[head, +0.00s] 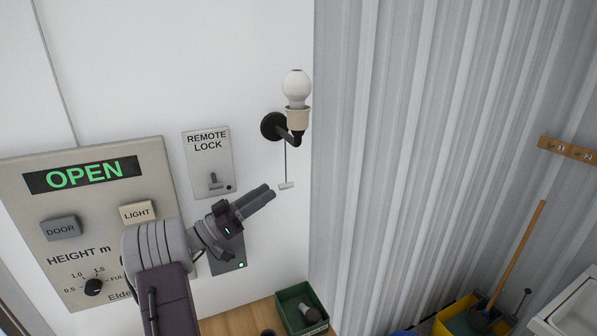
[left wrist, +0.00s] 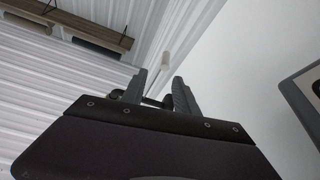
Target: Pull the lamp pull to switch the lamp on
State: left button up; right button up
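The wall lamp has a white bulb (head: 296,86) in a pale socket on a black bracket (head: 274,126). The bulb looks unlit. A thin cord hangs from the lamp, with a small pale bar, the lamp pull (head: 286,185), at its lower end. My left gripper (head: 270,193) is just left of and slightly below the pull, its fingers pointing toward it. In the left wrist view its two fingers (left wrist: 158,88) stand apart. A small pale shape (left wrist: 166,60) shows beyond them; I cannot tell whether it is the pull or the bulb. My right gripper is not seen.
A control panel (head: 110,190) reading OPEN and a remote lock plate (head: 208,165) are on the white wall at left. A corrugated wall (head: 400,150) stands to the right. A green bin (head: 300,310) and a yellow bucket (head: 455,318) are below.

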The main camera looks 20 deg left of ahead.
aim_at(286, 186)
pick_arm(q)
jog(key=p+x, duration=0.1)
jog(key=x, duration=0.2)
jog(key=f+p+x, duration=0.1)
jog(key=p+x, duration=0.1)
jog(key=x, duration=0.1)
jog(key=f+p+x, duration=0.1)
jog(key=p+x, duration=0.1)
jog(key=x, duration=0.1)
jog(key=shift+w+d+r, duration=0.2)
jog(key=shift+w+d, duration=0.1)
jog(key=shift+w, duration=0.3)
jog(key=shift+w+d, duration=0.3)
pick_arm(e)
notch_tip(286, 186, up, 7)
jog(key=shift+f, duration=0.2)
pick_arm(q)
grip_shut()
notch_tip(286, 186, down, 3)
jog(key=b, duration=2.1)
jog(key=shift+r, duration=0.15)
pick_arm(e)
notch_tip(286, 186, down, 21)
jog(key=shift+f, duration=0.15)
